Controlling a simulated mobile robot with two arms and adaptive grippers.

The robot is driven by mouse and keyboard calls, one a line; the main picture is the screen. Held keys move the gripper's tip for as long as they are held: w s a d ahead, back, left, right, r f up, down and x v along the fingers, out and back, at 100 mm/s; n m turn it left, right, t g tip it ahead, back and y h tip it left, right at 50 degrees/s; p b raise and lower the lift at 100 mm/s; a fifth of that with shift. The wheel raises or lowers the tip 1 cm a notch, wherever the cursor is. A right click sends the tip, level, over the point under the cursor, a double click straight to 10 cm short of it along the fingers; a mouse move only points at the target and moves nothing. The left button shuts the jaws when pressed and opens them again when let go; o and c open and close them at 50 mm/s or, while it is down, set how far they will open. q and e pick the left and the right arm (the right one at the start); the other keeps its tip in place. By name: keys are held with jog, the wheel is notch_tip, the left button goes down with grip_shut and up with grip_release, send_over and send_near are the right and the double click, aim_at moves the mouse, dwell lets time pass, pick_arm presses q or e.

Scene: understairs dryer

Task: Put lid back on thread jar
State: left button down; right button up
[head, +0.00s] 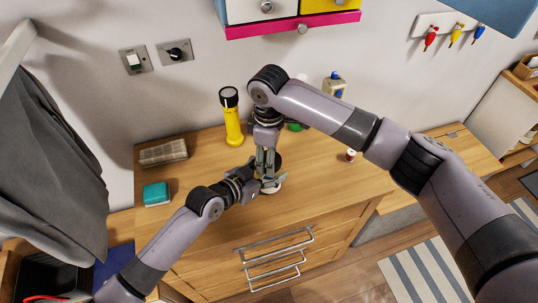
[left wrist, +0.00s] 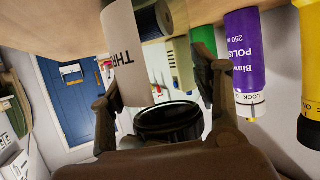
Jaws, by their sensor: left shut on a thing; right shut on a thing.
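The thread jar (left wrist: 122,55) shows upside down in the left wrist view, with a white label reading "THR" and a spool seemingly inside clear glass. My left gripper (head: 266,182) comes from the side, its fingers on either side of the jar. A black round lid (left wrist: 168,118) shows at the jar's mouth end. My right gripper (head: 267,162) points down just above the left one and is closed, apparently on the lid. The grippers hide most of jar and lid in the head view. I cannot tell whether the lid is seated.
A yellow flashlight (head: 233,125), a grey block (head: 163,152) and a teal box (head: 156,193) stand to the left on the wooden dresser top (head: 330,180).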

jog(key=o, duration=1.3)
jog(key=shift+o, duration=0.2)
notch_tip(320, 180, up, 12)
pick_arm(q)
jog(key=shift+c, duration=2.3)
grip_release()
